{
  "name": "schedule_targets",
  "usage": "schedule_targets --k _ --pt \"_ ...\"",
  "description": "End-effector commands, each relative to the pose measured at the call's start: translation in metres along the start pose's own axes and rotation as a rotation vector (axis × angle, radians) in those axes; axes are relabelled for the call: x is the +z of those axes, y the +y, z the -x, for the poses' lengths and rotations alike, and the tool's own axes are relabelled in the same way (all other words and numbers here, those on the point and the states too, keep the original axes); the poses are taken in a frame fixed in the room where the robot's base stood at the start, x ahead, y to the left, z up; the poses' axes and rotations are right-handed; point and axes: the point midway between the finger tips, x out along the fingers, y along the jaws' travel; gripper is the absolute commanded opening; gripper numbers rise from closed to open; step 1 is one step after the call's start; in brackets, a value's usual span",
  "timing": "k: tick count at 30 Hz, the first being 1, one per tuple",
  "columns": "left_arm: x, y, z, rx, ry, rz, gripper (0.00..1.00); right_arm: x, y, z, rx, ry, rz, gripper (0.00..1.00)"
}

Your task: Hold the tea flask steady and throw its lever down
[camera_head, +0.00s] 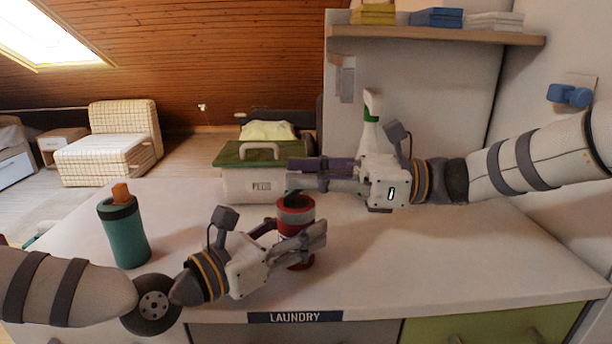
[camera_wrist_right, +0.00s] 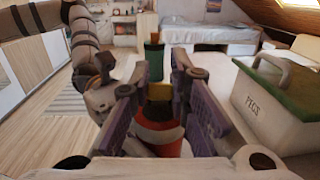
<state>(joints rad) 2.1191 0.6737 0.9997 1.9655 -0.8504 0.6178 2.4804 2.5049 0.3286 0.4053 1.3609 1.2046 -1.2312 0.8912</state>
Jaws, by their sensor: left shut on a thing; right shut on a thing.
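The tea flask (camera_head: 296,217), red with a pale grey band, stands upright on the white counter (camera_head: 400,255). My left gripper (camera_head: 298,231) is shut around its body from the left, and its fingers hide part of the flask. My right gripper (camera_head: 294,180) comes in from the right at the flask's top. In the right wrist view the flask (camera_wrist_right: 158,133) and its yellow-orange lever (camera_wrist_right: 160,91) lie between the right fingers, which are shut on the lever. The fingers mostly hide the lever in the head view, so its exact angle is unclear.
A teal bottle (camera_head: 124,235) with an orange top stands on the counter's left. A white box (camera_head: 240,186) with a green lid is close behind the right gripper. A spray bottle (camera_head: 371,125) stands behind the right wrist. The counter's right front is clear.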

Motion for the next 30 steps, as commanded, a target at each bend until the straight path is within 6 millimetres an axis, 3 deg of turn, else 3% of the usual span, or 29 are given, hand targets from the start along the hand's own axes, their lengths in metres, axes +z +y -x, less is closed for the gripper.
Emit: schedule_targets --k 7,17,18,20,30 --pt "-0.0006 -0.0006 -0.0002 -0.002 0.001 0.001 0.14 -0.0084 0.0004 0.0061 0.001 -0.217 -0.007 0.0" --pt "-0.0006 -0.0007 -0.0002 -0.002 0.001 0.002 0.14 -0.0085 0.0003 0.0076 0.0 -0.251 -0.002 0.0" --pt "-0.0006 -0.0007 -0.0002 -0.002 0.001 0.002 0.14 -0.0086 0.0003 0.0076 0.0 -0.251 -0.002 0.19" --pt "-0.0006 -0.0008 -0.0002 -0.002 0.001 0.002 0.14 -0.0086 0.0003 0.0076 0.0 -0.251 -0.002 0.32" --pt "-0.0006 -0.0006 -0.0001 -0.002 0.001 0.001 0.14 -0.0089 -0.0002 0.011 -0.002 -0.251 -0.001 0.33"
